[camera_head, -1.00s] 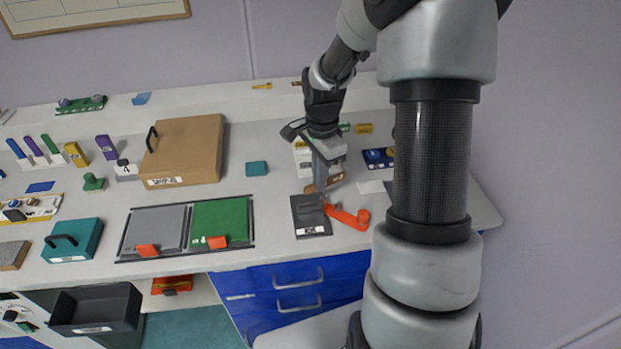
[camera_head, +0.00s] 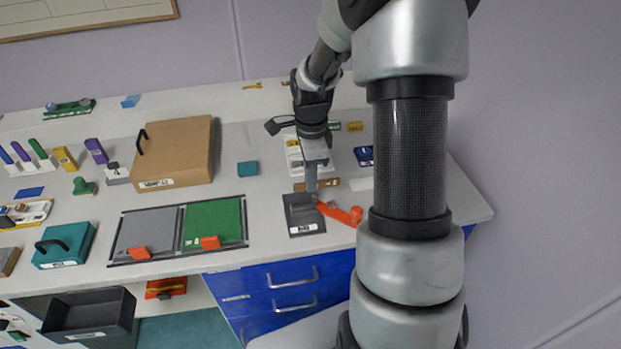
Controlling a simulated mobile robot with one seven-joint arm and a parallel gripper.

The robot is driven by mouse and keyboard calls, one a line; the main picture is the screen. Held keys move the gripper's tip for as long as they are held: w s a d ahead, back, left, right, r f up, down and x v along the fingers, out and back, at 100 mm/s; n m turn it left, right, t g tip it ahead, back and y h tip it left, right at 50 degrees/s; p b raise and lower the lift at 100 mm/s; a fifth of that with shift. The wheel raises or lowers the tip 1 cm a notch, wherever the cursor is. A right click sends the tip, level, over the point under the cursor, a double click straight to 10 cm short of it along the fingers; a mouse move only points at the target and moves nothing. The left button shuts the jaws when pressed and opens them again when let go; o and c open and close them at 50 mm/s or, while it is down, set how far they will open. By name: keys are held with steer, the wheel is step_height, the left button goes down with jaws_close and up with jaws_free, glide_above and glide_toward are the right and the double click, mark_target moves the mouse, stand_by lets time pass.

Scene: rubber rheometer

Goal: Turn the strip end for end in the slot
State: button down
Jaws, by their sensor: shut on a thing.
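My gripper (camera_head: 311,194) points down over the back of a dark block on a dark plate (camera_head: 306,229) and is shut. A brown strip (camera_head: 328,185) shows on both sides of its fingers, lying roughly left to right. The fingers hide its middle, so the exact grip cannot be seen. The dark block (camera_head: 299,212) is low and grey-black; any slot in it is too small to make out. An orange-red lever (camera_head: 338,212) reaches right from beside the block, close to the fingertips.
Behind my gripper is a white tray (camera_head: 291,151). A blue item (camera_head: 363,156) lies to the right. Left are a small teal block (camera_head: 247,169), a green mat (camera_head: 226,211) and a brown box (camera_head: 181,140). The bench front edge is near the plate.

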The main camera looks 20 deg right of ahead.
mark_target(311, 207)
steer(key=shift+f+b, duration=1.65)
steer(key=shift+f, duration=0.7)
steer(key=shift+s+f, duration=0.1)
steer(key=shift+s, duration=0.05)
steer(key=shift+f, duration=0.15)
steer(key=c, duration=1.9)
jaws_free()
steer(key=shift+s, duration=0.15)
steer(key=shift+o, duration=0.2)
steer(key=shift+r, duration=0.4)
step_height(311, 207, up, 17)
steer(key=p, duration=0.1)
steer(key=shift+r, duration=0.2)
